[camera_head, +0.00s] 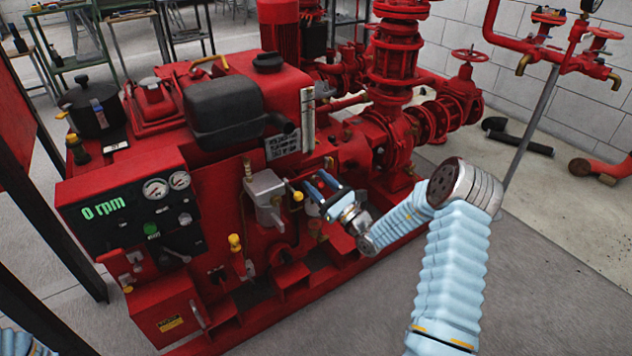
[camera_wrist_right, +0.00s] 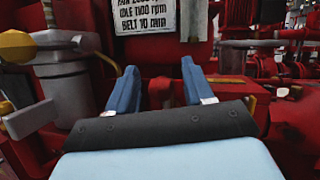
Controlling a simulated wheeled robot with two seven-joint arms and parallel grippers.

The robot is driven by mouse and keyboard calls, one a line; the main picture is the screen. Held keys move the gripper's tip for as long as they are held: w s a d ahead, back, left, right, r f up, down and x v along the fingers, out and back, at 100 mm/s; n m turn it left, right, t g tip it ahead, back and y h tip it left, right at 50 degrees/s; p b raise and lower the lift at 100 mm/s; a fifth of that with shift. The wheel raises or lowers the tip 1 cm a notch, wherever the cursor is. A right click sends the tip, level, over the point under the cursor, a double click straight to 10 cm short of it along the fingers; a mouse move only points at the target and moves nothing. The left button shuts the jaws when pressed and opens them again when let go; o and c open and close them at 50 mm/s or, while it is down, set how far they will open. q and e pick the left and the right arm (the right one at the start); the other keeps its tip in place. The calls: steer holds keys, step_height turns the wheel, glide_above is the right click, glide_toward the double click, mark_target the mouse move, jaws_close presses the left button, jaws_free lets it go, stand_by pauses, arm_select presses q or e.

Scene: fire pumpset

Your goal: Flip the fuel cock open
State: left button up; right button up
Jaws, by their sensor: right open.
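The red pumpset engine (camera_head: 225,190) fills the left and middle of the head view. My right gripper (camera_head: 318,186) is open at its front side, just right of a grey metal bowl-shaped part (camera_head: 265,190) and a yellow knob (camera_head: 298,196). In the right wrist view the open blue fingers (camera_wrist_right: 159,66) point at the engine. A small dark red part (camera_wrist_right: 160,90) shows between them, not gripped. The yellow knob (camera_wrist_right: 16,45) and grey part (camera_wrist_right: 68,85) are left of the fingers. I cannot tell for sure which part is the fuel cock. My left gripper is out of view.
The control panel (camera_head: 135,208) reads 0 rpm. Another yellow-tipped lever (camera_head: 235,241) is lower on the engine. Red pump piping (camera_head: 400,110) stands behind my right arm. A printed label plate (camera_wrist_right: 145,15) is above the fingers.

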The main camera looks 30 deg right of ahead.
steer(key=b+v, duration=0.1)
steer(key=v, duration=1.1)
steer(key=shift+s+f, duration=0.2)
steer(key=shift+s, duration=0.2)
